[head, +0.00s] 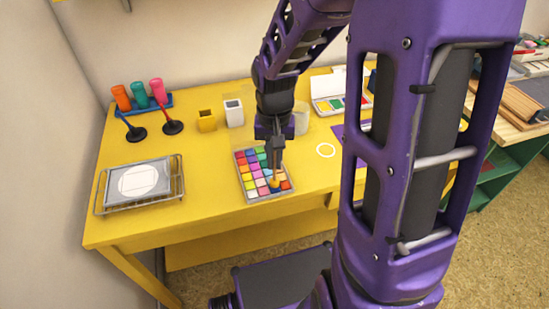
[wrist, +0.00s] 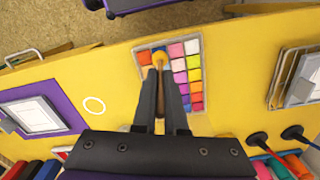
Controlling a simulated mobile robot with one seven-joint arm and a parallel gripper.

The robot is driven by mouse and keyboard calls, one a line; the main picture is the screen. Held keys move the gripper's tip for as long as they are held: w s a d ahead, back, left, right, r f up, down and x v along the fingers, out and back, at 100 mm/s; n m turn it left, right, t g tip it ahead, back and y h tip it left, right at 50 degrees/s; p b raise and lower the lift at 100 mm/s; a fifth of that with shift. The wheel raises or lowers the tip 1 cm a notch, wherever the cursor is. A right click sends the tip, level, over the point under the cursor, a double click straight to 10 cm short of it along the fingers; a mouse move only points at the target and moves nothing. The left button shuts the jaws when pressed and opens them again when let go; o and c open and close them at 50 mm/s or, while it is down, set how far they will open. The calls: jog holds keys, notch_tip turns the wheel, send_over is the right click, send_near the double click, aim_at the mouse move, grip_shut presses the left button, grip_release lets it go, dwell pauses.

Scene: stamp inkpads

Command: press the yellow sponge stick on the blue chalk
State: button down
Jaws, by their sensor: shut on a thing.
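A pale tray of many coloured chalk squares (head: 270,198) lies near the front edge of the yellow table; it also shows in the wrist view (wrist: 201,73). My gripper (head: 275,166) is shut on the yellow sponge stick (head: 274,182), which points down at the tray. In the wrist view my fingers (wrist: 160,98) hold its brown handle, and the yellow sponge tip (wrist: 160,58) covers part of the blue chalk (wrist: 158,50). The tip is over or on that square; I cannot tell whether it touches. An orange square (wrist: 145,58) lies beside it.
A wire rack with a grey pad and white circle (head: 139,181) stands left. Two dark stamps (head: 136,133) and coloured bottles (head: 140,95) stand behind it. A yellow holder (head: 207,121) and white holder (head: 234,113) stand at the back. A white ring (head: 326,150) marks bare table right of the tray.

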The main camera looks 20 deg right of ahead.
jog(key=shift+f, duration=0.5)
dwell(1.1)
notch_tip(320, 180, up, 7)
jog(key=p, duration=0.5)
jog(key=shift+r, duration=0.1)
